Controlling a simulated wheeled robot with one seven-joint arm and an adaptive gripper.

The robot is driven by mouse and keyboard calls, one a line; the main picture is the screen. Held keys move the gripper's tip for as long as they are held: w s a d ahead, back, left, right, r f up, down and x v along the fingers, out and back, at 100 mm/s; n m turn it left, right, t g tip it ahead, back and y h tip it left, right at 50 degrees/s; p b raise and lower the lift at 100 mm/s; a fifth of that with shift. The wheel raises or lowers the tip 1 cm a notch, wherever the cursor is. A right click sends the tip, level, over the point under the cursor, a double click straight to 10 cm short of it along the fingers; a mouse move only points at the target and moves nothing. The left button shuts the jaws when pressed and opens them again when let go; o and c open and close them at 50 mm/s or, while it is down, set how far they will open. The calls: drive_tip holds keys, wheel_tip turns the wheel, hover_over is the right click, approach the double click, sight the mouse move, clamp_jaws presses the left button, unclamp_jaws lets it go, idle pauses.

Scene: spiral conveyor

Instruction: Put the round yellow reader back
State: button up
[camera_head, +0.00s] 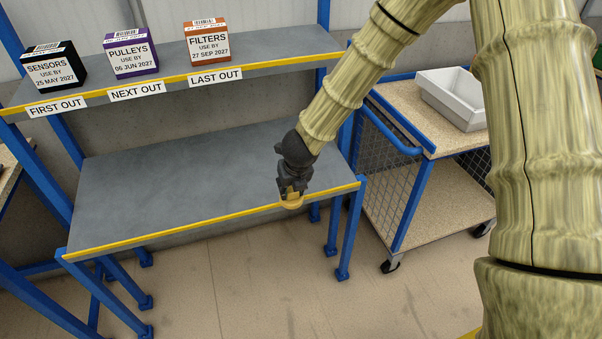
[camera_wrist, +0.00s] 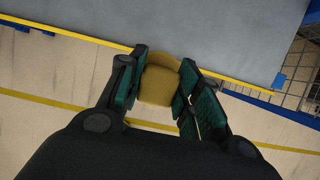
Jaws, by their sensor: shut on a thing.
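The round yellow reader (camera_head: 291,202) is held in my gripper (camera_head: 291,192), at the front edge of the lower shelf of the blue rack. In the wrist view the reader (camera_wrist: 160,80) sits between the two green-padded fingers of my gripper (camera_wrist: 162,88), which are shut on it. The reader's far end overlaps the shelf's yellow edge strip in that view. I cannot tell whether the reader touches the shelf. Its underside is hidden.
The lower shelf (camera_head: 190,175) is bare. The upper shelf (camera_head: 270,48) bears a black sensors box (camera_head: 56,66), a purple pulleys box (camera_head: 130,52) and an orange filters box (camera_head: 207,41), above labels. A trolley (camera_head: 398,110) with a white tray (camera_head: 440,101) stands to the right.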

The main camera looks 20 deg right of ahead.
drive_tip(key=w+d+p, duration=0.1)
drive_tip(key=w, duration=0.1)
drive_tip(key=w+d+p, duration=0.1)
drive_tip(key=w+d, duration=0.2)
drive_tip(key=w, duration=0.2)
drive_tip(key=shift+d+f+p, duration=0.3)
drive_tip(key=shift+f+p, duration=0.1)
drive_tip(key=shift+w+d+p, duration=0.4)
drive_tip(key=shift+w+p, duration=0.05)
drive_tip(key=shift+w, duration=0.2)
drive_tip(key=shift+w+f, duration=0.1)
drive_tip(key=shift+f, duration=1.55)
drive_tip(key=shift+f, duration=0.15)
drive_tip(key=o, duration=0.9)
drive_tip(key=shift+f, duration=0.1)
drive_tip(key=v, duration=1)
drive_tip(key=shift+s+d+r, duration=0.25)
drive_tip(key=shift+s+d, duration=0.1)
drive_tip(key=shift+s, duration=0.15)
